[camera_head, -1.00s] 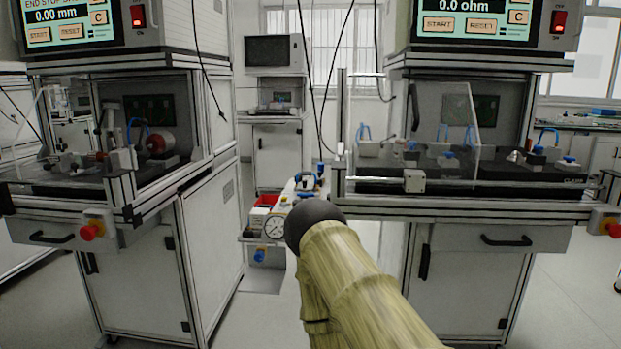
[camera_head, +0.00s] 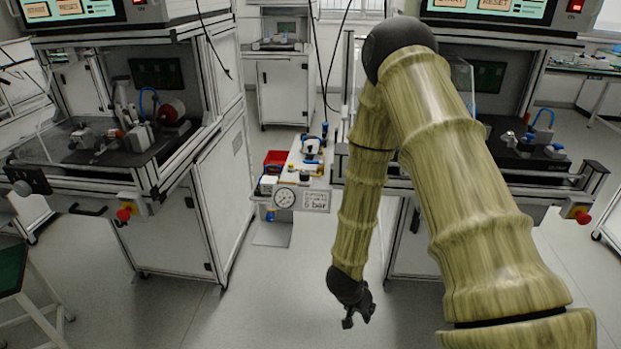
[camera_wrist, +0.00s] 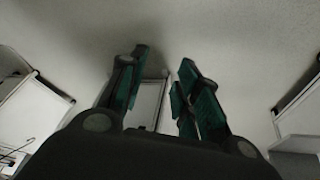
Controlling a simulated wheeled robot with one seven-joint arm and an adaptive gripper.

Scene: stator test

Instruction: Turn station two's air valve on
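A round pressure gauge (camera_head: 285,198) sits on the front of the narrow bench between the two test stations, with a sign (camera_head: 315,201) reading "6 bar" at its right. A small blue part (camera_head: 270,215), possibly the air valve, shows below and left of the gauge. It is too small to tell its handle position. No station number is legible. My gripper (camera_head: 357,318) hangs low over the floor, in front of the right station and well apart from the gauge. In the wrist view my gripper (camera_wrist: 163,68) has its two green-padded fingers spread, with nothing between them.
The left station (camera_head: 225,185) and the right station (camera_head: 402,245) flank the bench. Each has a red emergency knob, the left one (camera_head: 124,214) and the right one (camera_head: 582,217). A red bin (camera_head: 276,158) stands on the bench. The floor (camera_head: 285,305) in front is clear.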

